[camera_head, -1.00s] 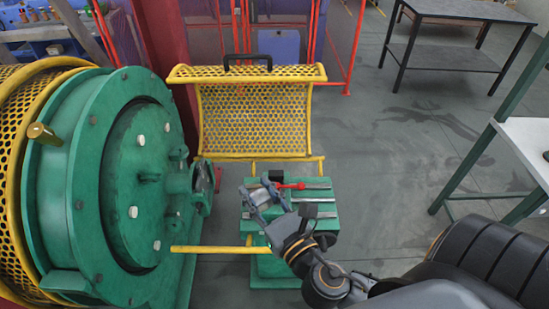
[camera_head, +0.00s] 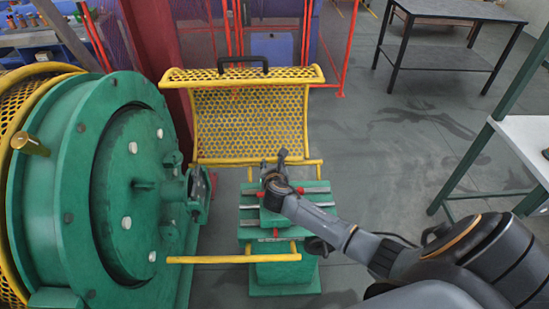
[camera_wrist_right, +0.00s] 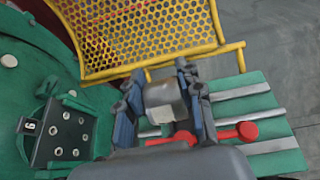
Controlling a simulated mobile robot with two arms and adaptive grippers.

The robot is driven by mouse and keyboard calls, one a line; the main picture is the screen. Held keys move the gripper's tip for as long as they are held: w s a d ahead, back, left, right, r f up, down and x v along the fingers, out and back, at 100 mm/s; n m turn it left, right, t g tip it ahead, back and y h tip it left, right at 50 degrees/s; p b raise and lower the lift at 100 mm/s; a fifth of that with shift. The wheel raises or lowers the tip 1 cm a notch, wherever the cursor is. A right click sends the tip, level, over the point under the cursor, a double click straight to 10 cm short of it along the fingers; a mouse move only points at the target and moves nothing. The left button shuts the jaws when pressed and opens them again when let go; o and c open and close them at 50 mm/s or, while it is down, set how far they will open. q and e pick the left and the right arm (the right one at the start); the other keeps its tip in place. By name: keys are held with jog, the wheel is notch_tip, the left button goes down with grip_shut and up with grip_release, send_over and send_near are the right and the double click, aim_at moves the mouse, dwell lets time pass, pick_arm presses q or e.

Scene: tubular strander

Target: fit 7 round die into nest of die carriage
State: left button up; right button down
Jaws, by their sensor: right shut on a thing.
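My right gripper (camera_head: 273,165) is over the green stand beside the big green drum, and it also shows in the right wrist view (camera_wrist_right: 164,92). There its fingers are shut on a short grey metal cylinder, the round die (camera_wrist_right: 162,94). The die is between the fingers, above a paler surface that I cannot make out. The die carriage appears to be the green block (camera_head: 273,217) on the railed stand, largely under my gripper and arm. Its nest is hidden, so I cannot tell whether the die touches it. My left gripper is out of view.
A red lever (camera_wrist_right: 236,133) lies beside the gripper. A black plate with holes (camera_wrist_right: 58,132) faces it on the drum side. A yellow mesh guard (camera_head: 248,118) stands open behind the stand. A yellow bar (camera_head: 233,259) crosses in front.

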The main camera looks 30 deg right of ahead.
jog(key=shift+w+d+f+m+g, duration=0.25)
jog(key=shift+d+m+g, duration=0.05)
jog(key=shift+d, duration=0.3)
jog(key=shift+r, duration=0.1)
jog(key=shift+p, duration=0.45)
notch_tip(320, 180, down, 6)
jog(key=b, duration=0.4)
jog(key=shift+r, duration=0.2)
jog(key=shift+f, duration=0.1)
jog(key=shift+a+p, duration=0.1)
jog(key=shift+p, duration=0.45)
dwell(1.2)
jog(key=shift+f+b, duration=1.35)
jog(key=shift+f, duration=0.4)
jog(key=shift+s+r+p, duration=0.1)
jog(key=shift+r+p, duration=0.1)
jog(key=shift+p, duration=0.1)
